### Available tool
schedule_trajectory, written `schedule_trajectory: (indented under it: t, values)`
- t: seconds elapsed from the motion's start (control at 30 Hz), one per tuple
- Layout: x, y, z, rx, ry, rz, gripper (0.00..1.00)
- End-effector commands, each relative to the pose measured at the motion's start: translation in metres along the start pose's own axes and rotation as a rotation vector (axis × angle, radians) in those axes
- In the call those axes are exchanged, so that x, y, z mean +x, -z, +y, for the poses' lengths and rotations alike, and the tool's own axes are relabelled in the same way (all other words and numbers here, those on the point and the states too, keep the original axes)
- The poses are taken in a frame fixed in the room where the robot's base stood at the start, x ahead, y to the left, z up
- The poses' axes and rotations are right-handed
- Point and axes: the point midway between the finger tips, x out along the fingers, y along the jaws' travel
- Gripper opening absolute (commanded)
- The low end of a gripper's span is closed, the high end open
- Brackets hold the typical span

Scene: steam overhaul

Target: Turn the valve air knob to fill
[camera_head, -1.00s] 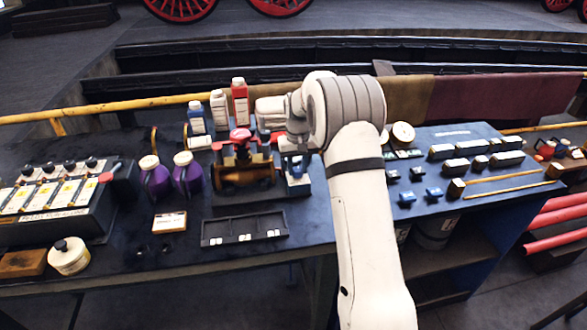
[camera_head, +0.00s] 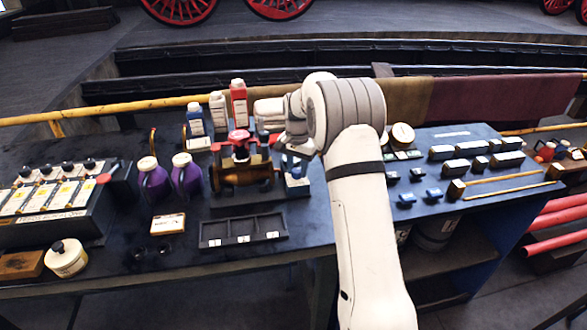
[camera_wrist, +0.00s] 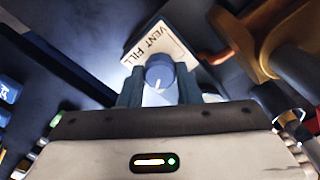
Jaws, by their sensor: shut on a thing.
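The valve air knob (camera_wrist: 160,73) is a round blue-grey knob with a pale pointer mark, seen in the wrist view. It sits at a cream plate (camera_wrist: 150,50) lettered VENT and FILL. My gripper (camera_wrist: 160,92) has one dark finger on each side of the knob and is shut on it. The fingers and the gripper body hide the knob's near side, so I cannot tell which word the pointer marks.
Two purple jugs (camera_head: 186,177) stand left of the valve. Red (camera_head: 239,103), white (camera_head: 218,112) and blue (camera_head: 196,121) bottles stand behind it. A dark tray (camera_head: 243,229) lies in front. In the wrist view, brass and copper piping (camera_wrist: 245,40) is close on the right.

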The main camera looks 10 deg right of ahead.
Motion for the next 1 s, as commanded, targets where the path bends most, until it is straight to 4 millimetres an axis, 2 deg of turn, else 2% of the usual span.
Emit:
schedule_trajectory:
  t: [0.03,0.53,0.57,0.6,0.8,1.0]
  values:
    - [0.0044,-0.0037,0.0015,0.008,-0.009,-0.013,0.08]
    - [0.0043,-0.0042,0.0006,0.021,-0.008,-0.013,0.08]
    - [0.0043,-0.0042,0.0006,0.021,-0.008,-0.013,0.33]
    - [0.0040,-0.0040,0.0005,0.021,-0.007,-0.012,0.36]
    - [0.0021,-0.0025,-0.0003,0.020,-0.003,-0.006,0.52]
    - [0.0010,-0.0017,-0.0007,0.020,-0.002,-0.004,0.52]
